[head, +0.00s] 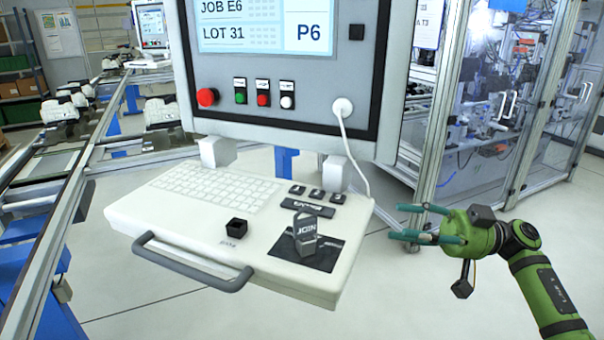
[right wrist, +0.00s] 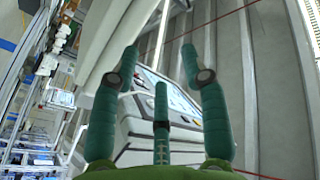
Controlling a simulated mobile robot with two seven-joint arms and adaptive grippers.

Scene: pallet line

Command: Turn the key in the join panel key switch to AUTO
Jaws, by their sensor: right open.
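The join panel (head: 285,95) stands in the middle of the head view, with a pale keyboard shelf (head: 150,210) below its screen. A grey key piece marked JOIN (head: 305,232) stands upright on a black plate (head: 328,256) at the shelf's right side. Lettering for the switch positions is too small to read. My right gripper (head: 398,222) is open and empty, to the right of the shelf and apart from the key, with its fingers pointing left. Its three spread fingers show in the right wrist view (right wrist: 160,65). My left gripper is out of view.
A small black square holder (head: 235,228) sits on the shelf, left of the key. A grey handle (head: 190,265) runs along the front edge. A white cable (head: 355,150) hangs from the panel. A glazed machine cell (head: 500,110) stands behind right; a conveyor (head: 60,170) runs left.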

